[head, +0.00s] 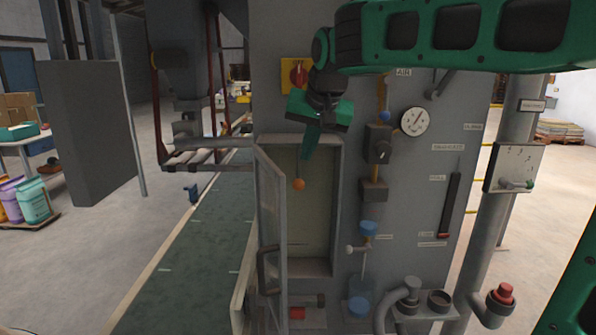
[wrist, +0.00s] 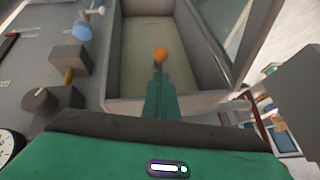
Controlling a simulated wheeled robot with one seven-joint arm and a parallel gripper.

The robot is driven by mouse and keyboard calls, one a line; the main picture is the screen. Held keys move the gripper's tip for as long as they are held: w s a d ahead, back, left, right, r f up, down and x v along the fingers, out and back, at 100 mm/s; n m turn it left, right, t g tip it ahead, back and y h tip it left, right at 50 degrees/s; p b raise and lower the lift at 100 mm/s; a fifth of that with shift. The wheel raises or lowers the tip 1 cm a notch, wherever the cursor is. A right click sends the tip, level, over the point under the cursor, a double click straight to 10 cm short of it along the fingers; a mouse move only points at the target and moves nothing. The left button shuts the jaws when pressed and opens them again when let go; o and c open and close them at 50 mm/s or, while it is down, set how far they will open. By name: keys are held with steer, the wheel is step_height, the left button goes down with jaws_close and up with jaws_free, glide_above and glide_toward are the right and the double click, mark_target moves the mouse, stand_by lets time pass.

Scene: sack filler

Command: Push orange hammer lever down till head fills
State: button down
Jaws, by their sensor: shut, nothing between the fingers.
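The hammer lever shows as an orange ball (head: 299,184) on a thin dark rod inside an open recessed box (head: 338,215) in the grey machine panel. In the wrist view the orange ball (wrist: 161,54) appears just beyond the fingertips. My gripper (head: 309,155) is shut and empty, with its green fingers pointing down into the top of the box, above and slightly right of the ball in the head view. My gripper also shows in the wrist view (wrist: 158,75). I cannot tell whether the fingertips touch the lever. The rod's upper end is partly hidden by my gripper.
The box's door (head: 270,230) stands open on the left. To the right are a round gauge (head: 415,121), a dark knob block (head: 378,143), a blue-topped valve (head: 368,228) and a black slide scale (head: 451,204). A green conveyor belt (head: 190,270) runs at left.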

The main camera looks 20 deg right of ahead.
mark_target(302, 182)
steer(key=x, duration=0.7)
steer(key=shift+f, duration=0.15)
steer(key=shift+a, duration=0.1)
